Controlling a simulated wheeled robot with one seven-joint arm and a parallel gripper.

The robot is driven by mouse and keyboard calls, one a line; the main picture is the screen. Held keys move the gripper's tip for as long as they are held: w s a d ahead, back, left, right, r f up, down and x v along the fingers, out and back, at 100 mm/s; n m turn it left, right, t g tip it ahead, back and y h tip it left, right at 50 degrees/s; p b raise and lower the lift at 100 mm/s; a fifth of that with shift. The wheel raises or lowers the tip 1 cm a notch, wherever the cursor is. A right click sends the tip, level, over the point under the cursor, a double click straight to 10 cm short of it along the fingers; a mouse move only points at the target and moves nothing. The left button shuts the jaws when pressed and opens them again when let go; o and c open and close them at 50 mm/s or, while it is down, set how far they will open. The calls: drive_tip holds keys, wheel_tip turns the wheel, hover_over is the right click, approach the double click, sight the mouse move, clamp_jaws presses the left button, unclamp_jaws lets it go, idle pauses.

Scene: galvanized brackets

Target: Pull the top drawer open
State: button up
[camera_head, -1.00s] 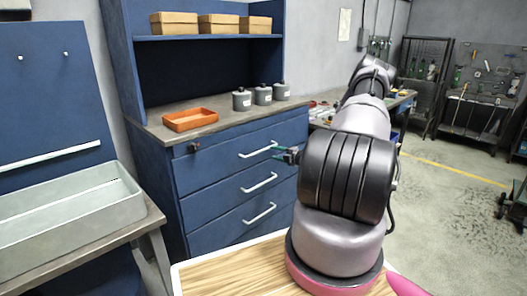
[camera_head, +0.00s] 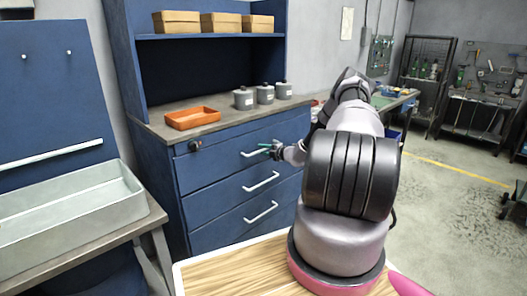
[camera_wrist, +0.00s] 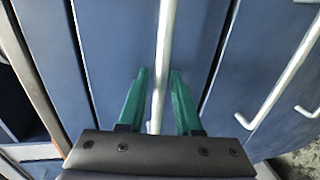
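The top drawer (camera_head: 222,160) of the blue cabinet is shut, its front flush with the drawers below. Its pale bar handle (camera_head: 250,153) shows in the head view just left of my gripper (camera_head: 268,148). In the wrist view the same handle (camera_wrist: 163,62) runs between the two green fingers of my gripper (camera_wrist: 160,90). The fingers are open, one on each side of the bar, with a visible gap at least on the right. I cannot tell whether the left finger touches the bar.
Two lower drawers have similar handles (camera_head: 260,181). An orange tray (camera_head: 192,118) and grey canisters (camera_head: 264,94) stand on the cabinet top. A grey bin (camera_head: 70,215) sits on a bench at left. Open floor (camera_head: 440,210) lies at right.

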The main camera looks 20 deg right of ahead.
clamp_jaws()
idle(1.2)
